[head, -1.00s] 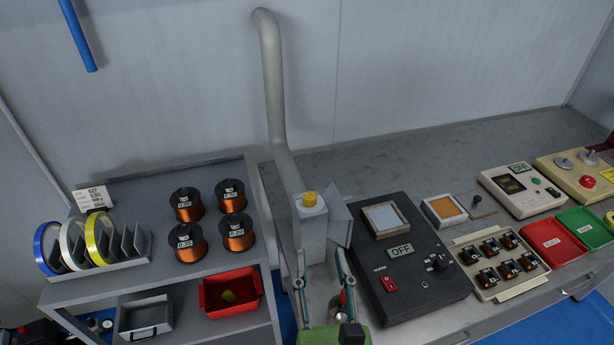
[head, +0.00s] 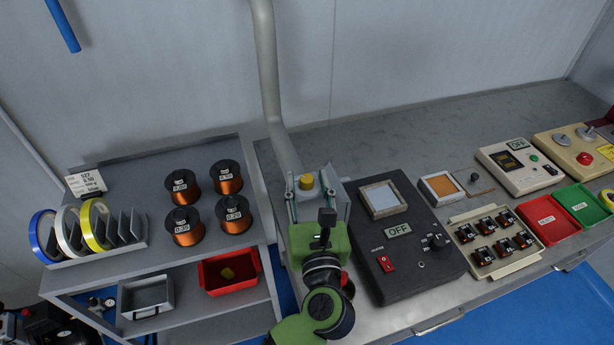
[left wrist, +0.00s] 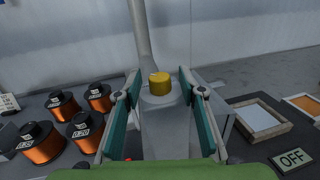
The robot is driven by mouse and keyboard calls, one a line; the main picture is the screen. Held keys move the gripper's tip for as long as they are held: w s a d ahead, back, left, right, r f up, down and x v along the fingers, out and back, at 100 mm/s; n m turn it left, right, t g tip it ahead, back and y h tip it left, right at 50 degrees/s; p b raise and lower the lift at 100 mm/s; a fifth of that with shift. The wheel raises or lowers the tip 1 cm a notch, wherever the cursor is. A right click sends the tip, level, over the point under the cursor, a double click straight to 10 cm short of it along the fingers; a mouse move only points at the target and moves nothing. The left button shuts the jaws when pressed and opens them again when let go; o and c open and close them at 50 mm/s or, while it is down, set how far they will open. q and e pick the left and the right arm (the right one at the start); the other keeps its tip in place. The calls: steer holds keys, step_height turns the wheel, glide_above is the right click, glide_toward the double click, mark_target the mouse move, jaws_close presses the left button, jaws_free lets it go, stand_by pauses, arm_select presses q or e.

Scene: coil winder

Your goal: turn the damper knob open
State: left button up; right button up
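The damper knob (head: 306,181) is a small yellow cylinder on top of the grey duct box (left wrist: 166,125), below the bent grey pipe. My left gripper (head: 308,179) is open, with its two teal-lined fingers on either side of the knob in the head view. In the left wrist view the yellow knob (left wrist: 160,84) shows between the fingertips (left wrist: 159,76), with gaps on both sides. I cannot tell whether the tips are level with the knob or still short of it. My green wrist hides the front of the box. My right gripper is not in view.
The grey pipe (head: 267,70) rises behind the box. A black panel (head: 421,278) with an OFF display stands close on the right. A shelf with copper wire spools (head: 225,177) is on the left. Trays and other control boxes stand farther right.

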arm_select(q)
steer(key=shift+w+a, duration=0.1)
steer(key=shift+w, duration=0.55)
jaws_close()
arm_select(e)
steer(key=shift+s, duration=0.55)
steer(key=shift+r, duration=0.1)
